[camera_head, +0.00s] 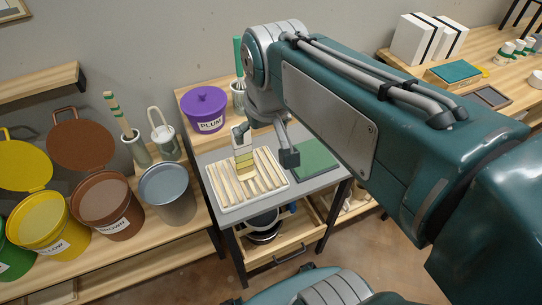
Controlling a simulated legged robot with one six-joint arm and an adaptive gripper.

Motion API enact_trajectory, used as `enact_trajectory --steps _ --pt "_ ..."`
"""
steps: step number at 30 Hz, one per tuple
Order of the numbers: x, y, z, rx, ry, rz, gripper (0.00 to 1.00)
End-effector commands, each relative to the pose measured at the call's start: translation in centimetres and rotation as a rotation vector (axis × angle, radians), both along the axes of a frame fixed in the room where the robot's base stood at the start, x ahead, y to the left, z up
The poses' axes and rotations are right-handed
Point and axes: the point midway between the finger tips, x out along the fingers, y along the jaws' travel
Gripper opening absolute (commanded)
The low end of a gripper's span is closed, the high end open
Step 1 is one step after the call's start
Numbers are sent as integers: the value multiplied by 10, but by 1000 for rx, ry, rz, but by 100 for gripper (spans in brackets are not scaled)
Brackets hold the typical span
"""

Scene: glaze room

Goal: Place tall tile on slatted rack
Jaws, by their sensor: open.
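A small tall tile (245,166), banded olive-yellow and paler, stands roughly upright on the left-middle part of the slatted rack (226,190). The rack has pale wooden slats in a white frame and sits on a grey-topped table. My gripper (265,150) is over the rack, with its fingers spread wide apart. Its left fingertip is close to the tile's top edge and overlaps it in the picture; I cannot tell if they touch. The dark right fingertip is over the rack's right side, clear of the tile. The tile's foot between the slats is hard to make out.
A green mat (315,160) lies right of the rack. A purple PLUM bucket (204,108) stands behind it. A grey-blue bucket (167,192), brown bucket (106,208) and yellow bucket (48,226) line the left bench. My arm covers much of the right side.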

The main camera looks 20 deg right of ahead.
Motion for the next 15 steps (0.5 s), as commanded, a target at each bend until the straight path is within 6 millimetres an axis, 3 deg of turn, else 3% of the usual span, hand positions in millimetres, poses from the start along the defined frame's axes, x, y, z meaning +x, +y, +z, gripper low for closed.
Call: enact_trajectory --steps 1,6,10,15 --pt "-16 0 -3 0 -37 0 100" --pt "-54 0 -21 0 -132 0 100" --pt "-67 0 -30 1 -171 1 100" --pt "-70 0 -33 1 -180 1 100"
